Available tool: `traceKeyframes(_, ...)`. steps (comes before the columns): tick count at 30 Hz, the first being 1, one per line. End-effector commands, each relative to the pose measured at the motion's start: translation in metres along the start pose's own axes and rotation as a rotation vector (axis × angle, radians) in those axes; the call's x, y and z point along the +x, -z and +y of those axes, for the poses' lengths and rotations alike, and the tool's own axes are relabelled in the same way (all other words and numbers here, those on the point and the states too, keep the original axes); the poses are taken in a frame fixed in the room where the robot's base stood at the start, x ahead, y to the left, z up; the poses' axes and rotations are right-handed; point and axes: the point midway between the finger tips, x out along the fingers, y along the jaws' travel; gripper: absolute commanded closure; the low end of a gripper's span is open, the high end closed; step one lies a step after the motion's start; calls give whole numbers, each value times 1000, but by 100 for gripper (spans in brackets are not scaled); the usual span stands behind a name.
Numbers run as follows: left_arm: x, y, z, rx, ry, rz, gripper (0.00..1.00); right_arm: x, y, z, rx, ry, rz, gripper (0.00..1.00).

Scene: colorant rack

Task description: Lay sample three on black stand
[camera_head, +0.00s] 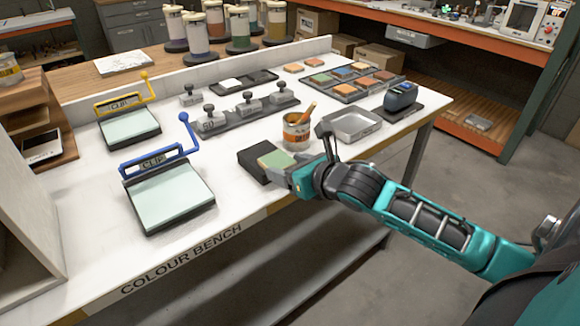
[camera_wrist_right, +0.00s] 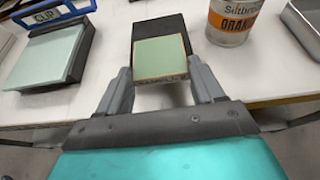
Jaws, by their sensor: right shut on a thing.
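A green square sample tile (camera_head: 278,158) is at the black stand (camera_head: 255,155) near the front edge of the bench. My right gripper (camera_head: 290,176) is shut on the tile from the front right. The right wrist view shows the green tile (camera_wrist_right: 161,57) between the two fingers (camera_wrist_right: 163,86), over the near part of the black stand (camera_wrist_right: 157,28). I cannot tell whether the tile touches the stand. No number is readable on the tile. My left gripper is out of view.
An orange-labelled can (camera_head: 297,131) stands just behind the stand. A metal tray (camera_head: 352,124) is to its right, and a blue-handled clip board (camera_head: 168,197) is to the left. A rack of coloured tiles (camera_head: 345,92) lies farther back. White bench top is clear around the stand's left side.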

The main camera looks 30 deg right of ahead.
Motion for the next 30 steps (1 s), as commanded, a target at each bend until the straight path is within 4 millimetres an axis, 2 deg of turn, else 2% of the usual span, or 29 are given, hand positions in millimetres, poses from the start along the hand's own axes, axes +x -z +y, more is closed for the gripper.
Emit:
traceKeyframes(1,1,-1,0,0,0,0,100,1,2,0,-1,0,0,62)
traceKeyframes(2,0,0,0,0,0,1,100,1,1,0,0,0,0,30)
traceKeyframes(9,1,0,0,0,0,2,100,1,1,0,1,0,0,7)
traceKeyframes(20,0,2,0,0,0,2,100,-5,-2,-1,0,1,2,7)
traceKeyframes(30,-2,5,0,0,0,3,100,-54,-1,0,-2,0,4,7)
